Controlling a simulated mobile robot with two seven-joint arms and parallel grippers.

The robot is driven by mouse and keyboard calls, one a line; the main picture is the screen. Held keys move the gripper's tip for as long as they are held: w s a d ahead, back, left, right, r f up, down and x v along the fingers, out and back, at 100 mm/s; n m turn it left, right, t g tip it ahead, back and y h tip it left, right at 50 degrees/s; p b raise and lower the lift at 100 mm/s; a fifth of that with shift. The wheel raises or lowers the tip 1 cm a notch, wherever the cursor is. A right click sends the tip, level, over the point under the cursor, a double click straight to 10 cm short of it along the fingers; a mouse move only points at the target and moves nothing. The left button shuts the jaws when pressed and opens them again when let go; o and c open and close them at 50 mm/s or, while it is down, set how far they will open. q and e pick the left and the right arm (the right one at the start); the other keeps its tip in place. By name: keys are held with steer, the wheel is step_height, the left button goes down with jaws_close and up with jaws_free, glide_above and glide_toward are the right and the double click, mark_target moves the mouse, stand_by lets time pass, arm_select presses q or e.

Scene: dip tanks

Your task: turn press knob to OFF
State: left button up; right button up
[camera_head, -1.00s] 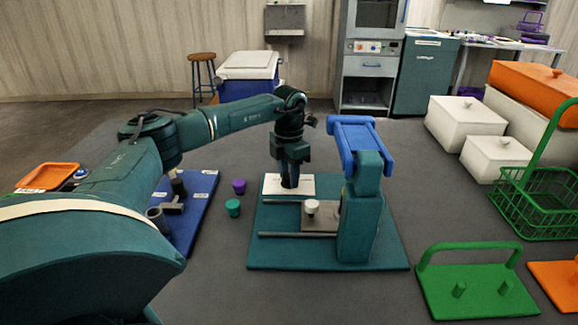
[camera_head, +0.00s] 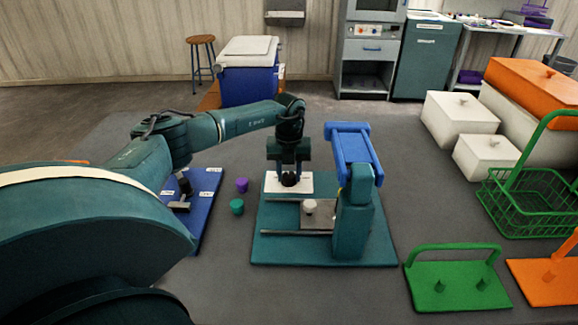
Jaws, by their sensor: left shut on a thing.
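The press stands on a teal base (camera_head: 275,251), with a teal column (camera_head: 353,222) and a blue top part (camera_head: 351,150). A white plate (camera_head: 272,187) at the back left of the base carries a dark round knob (camera_head: 290,180). My left gripper (camera_head: 289,172) points down over the plate and is shut on the knob. Its fingers partly cover the knob, and I cannot read the knob's setting. My right gripper is not in view.
A white knob-like piece (camera_head: 310,206) sits on a grey slide between rails. A blue board (camera_head: 205,213) lies farther left. A green handled rack (camera_head: 457,286) stands front right.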

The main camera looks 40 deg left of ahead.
arm_select(q)
steer(key=n+p, duration=0.2)
steer(key=n, duration=0.1)
steer(key=shift+r+n, duration=0.2)
steer(key=shift+n, duration=0.1)
steer(key=n+p, duration=0.1)
steer(key=n, duration=0.1)
steer(key=shift+n+p, duration=0.3)
steer(key=shift+p, duration=0.05)
steer(key=shift+a+f+n+p, duration=0.1)
steer(key=shift+n+p, duration=0.4)
steer(key=shift+n, duration=0.8)
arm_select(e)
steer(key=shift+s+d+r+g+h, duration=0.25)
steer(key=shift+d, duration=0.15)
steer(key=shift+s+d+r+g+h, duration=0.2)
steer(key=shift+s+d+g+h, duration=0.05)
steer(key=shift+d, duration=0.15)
arm_select(q)
steer(key=o, duration=1)
steer(key=shift+f, duration=0.1)
